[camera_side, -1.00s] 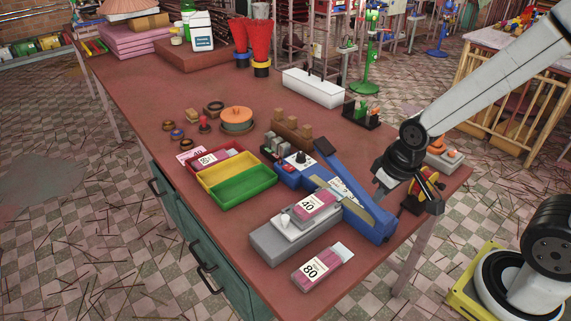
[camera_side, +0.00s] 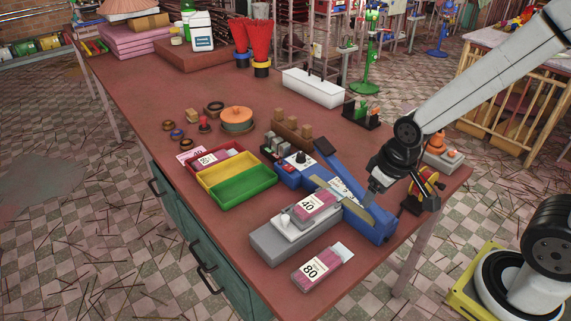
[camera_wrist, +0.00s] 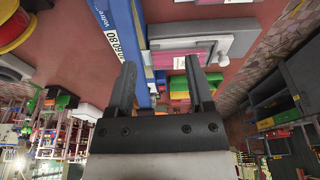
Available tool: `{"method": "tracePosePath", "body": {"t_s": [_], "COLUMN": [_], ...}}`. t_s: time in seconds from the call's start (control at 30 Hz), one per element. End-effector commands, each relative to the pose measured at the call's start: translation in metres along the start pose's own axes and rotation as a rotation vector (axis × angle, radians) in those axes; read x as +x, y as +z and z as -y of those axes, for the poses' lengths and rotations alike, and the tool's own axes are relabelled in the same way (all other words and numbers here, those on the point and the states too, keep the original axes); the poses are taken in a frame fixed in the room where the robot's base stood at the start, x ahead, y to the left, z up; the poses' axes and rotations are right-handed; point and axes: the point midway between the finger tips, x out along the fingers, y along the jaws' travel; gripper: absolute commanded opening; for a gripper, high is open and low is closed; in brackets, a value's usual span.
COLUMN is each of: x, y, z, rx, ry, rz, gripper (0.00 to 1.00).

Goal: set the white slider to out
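A grey box (camera_side: 262,242) near the front of the table has a pale plate with a small white knob (camera_side: 286,219) on top; this seems to be the white slider. A pink block labelled 40 (camera_side: 318,204) sits on it. The box joins or touches a blue machine (camera_side: 380,228) on its right. My gripper (camera_side: 371,191) is over the blue machine, to the right of the white knob. In the wrist view my gripper (camera_wrist: 160,75) has its two fingers apart, with nothing clearly held.
A pink block labelled 80 (camera_side: 320,268) lies in front of the grey box. Yellow and green trays (camera_side: 272,182) stand to the left. Wooden pegs (camera_side: 291,131) stand behind the machine.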

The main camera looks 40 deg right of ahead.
Motion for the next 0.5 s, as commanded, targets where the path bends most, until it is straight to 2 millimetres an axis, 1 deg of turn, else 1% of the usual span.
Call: {"method": "tracePosePath", "body": {"t_s": [0.17,0.27,0.5], "x": [0.005,0.01,0.026], "y": [-0.025,-0.044,-0.092], "z": [0.012,0.024,0.063], "rx": [-0.104,-0.191,-0.438], "ry": [-0.01,-0.019,-0.046], "rz": [0.031,0.056,0.125], "gripper": [0.66,0.66,0.66]}}
